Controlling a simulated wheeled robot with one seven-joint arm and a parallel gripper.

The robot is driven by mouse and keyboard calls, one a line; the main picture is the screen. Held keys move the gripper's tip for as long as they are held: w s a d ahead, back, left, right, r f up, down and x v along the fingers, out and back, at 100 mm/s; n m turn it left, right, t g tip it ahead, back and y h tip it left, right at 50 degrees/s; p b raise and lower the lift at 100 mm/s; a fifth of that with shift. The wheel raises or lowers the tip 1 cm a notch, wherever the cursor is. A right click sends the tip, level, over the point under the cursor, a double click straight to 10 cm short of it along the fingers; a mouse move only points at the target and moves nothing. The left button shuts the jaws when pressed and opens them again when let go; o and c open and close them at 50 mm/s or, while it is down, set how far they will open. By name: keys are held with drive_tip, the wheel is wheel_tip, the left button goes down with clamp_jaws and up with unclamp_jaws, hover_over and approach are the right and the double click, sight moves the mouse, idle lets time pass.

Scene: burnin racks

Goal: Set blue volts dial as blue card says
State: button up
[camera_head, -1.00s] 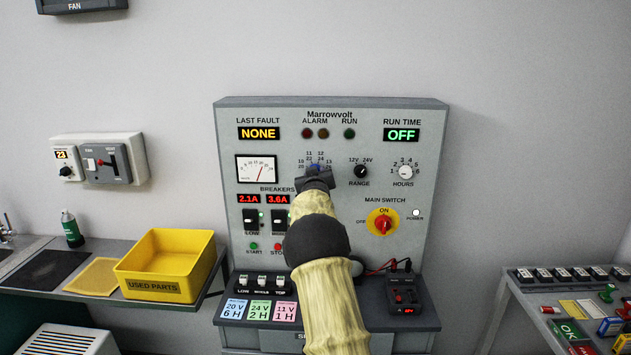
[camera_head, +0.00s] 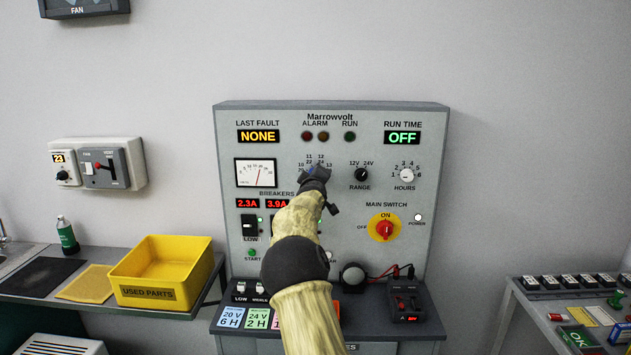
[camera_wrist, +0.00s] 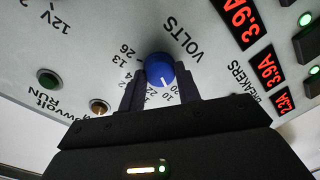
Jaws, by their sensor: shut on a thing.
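The blue volts dial (camera_wrist: 160,72) is on the panel of the grey test rack (camera_head: 232,120). In the wrist view my gripper (camera_wrist: 160,92) has its two dark fingers on either side of the dial, shut on it. The dial's white pointer mark faces the gripper side, near the lower scale numbers; the exact value is unclear. In the head view my gripper (camera_head: 316,177) covers most of the dial and part of its scale. The blue card (camera_head: 231,317) on the rack's ledge reads 20 V, 6 H.
A range knob (camera_head: 361,175), hours knob (camera_head: 407,175) and red main switch (camera_head: 384,228) sit right of my gripper. Breakers (camera_head: 250,226) are at lower left, partly hidden by my arm. Green (camera_head: 257,318) and pink cards are beside the blue one. A yellow bin (camera_head: 160,293) stands left.

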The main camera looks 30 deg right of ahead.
drive_tip(key=shift+a, duration=0.1)
idle(0.3)
drive_tip(key=o, duration=1)
drive_tip(key=shift+b+v, duration=3.6)
drive_tip(key=shift+v, duration=5.1)
